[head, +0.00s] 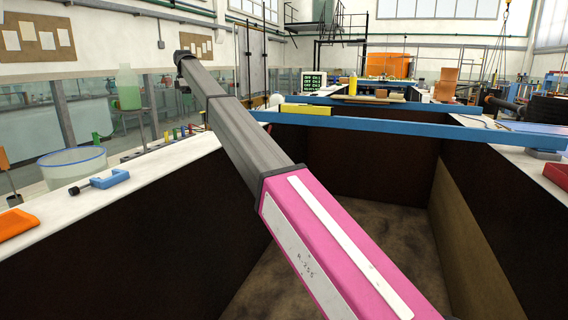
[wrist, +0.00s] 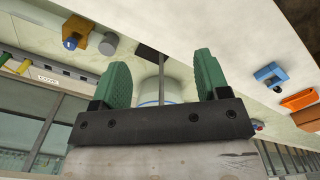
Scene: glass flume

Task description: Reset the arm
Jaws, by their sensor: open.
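My gripper (wrist: 162,62) shows in the wrist view with two green ribbed fingers spread wide apart on a dark bar. Nothing is held between them. Part of a pale round tub (wrist: 172,90) with a blue rim shows beyond the gap, apart from the fingers as far as I can tell. In the head view my arm stretches from the lower right to the upper left, over a deep dark-walled tank. The fingers cannot be made out there.
A clear tub (head: 72,166) with a blue rim, a blue clamp (head: 100,182) and an orange tray (head: 14,224) are at the left ledge. A blue beam (head: 385,126) crosses the tank, carrying a yellow block (head: 305,109). A green-filled bottle (head: 128,90) stands behind.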

